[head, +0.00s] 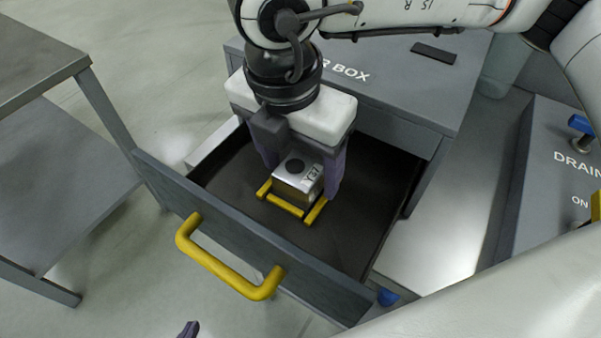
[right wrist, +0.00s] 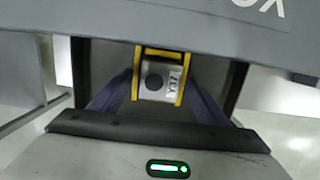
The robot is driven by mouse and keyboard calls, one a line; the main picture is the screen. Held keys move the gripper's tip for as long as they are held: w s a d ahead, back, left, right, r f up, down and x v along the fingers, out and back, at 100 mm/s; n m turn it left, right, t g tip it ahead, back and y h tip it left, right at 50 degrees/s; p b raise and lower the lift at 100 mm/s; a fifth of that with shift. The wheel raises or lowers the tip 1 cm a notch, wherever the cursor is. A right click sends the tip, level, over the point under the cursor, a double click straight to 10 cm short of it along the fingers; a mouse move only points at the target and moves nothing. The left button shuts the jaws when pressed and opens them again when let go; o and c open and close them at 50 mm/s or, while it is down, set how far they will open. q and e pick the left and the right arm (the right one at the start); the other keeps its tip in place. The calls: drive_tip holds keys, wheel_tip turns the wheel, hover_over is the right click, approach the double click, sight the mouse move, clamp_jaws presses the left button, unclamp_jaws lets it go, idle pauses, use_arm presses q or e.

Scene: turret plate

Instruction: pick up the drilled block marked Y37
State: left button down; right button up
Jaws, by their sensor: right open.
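The drilled block marked Y37 (head: 296,172) sits on the floor of an open drawer, with its silver top and dark round hole facing up. My right gripper (head: 302,181) reaches down into the drawer, open, with one purple finger on either side of the block. In the right wrist view, gaps show between the fingers and the block. Only a purple fingertip of my left gripper (head: 189,330) shows at the bottom edge; its opening is hidden.
The drawer front (head: 240,237) with its yellow handle (head: 222,267) and the drawer walls surround the block. The grey cabinet top (head: 400,75) lies behind. A grey table (head: 45,50) stands at left, and a panel lettered DRAIN (head: 560,200) at right. The drawer floor around the block looks empty.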

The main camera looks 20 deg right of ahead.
drive_tip(key=c, duration=1.6)
